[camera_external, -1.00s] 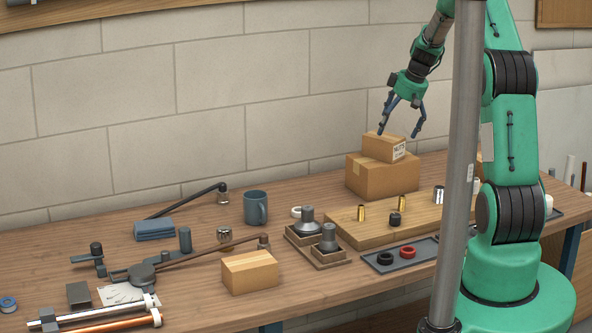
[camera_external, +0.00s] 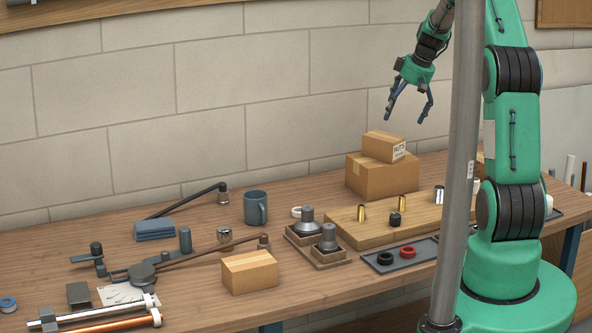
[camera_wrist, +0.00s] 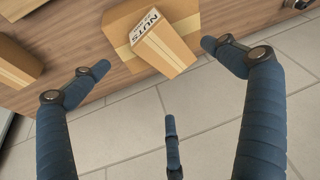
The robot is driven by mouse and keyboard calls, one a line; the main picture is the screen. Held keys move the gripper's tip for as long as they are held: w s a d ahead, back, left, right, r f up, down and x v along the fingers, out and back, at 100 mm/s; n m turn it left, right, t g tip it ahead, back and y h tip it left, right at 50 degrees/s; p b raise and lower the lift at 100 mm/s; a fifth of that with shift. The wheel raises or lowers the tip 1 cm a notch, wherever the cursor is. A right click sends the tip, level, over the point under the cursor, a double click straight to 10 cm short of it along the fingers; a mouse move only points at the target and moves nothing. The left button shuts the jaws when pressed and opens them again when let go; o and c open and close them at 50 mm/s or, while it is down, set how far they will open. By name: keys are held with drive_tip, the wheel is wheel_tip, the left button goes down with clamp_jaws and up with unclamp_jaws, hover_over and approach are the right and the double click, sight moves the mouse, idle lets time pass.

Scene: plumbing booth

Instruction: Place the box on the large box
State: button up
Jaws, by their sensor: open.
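The small cardboard box (camera_external: 384,146) with a white "NUTS" label rests on top of the large cardboard box (camera_external: 377,179) at the back of the workbench. In the wrist view the small box (camera_wrist: 163,43) sits slightly turned on the large box (camera_wrist: 116,27). My gripper (camera_external: 408,121) is open and empty, in the air above the small box and slightly to its right, not touching it. In the wrist view its blue fingers are spread wide, with the boxes beyond them.
Another cardboard box (camera_external: 249,272) lies at the bench front. A wooden board (camera_external: 382,226) with brass fittings lies in front of the large box. A blue mug (camera_external: 255,207) stands to the left. A grey vertical pole (camera_external: 461,160) stands in front of my arm.

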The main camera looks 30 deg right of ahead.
drive_tip(key=s+a+r+m, duration=0.2)
drive_tip(key=s+a+r, duration=1.4)
drive_tip(key=s+r, duration=0.25)
drive_tip(key=s+a+m+h, duration=0.1)
drive_tip(key=s+a, duration=0.3)
drive_tip(key=s, duration=1)
drive_tip(key=s+a+m+t, duration=0.1)
drive_tip(key=s+a, duration=0.3)
drive_tip(key=s, duration=1.1)
drive_tip(key=shift+f+m+t+h, duration=0.2)
drive_tip(key=shift+m+t+h, duration=0.1)
drive_tip(key=shift+h, duration=0.1)
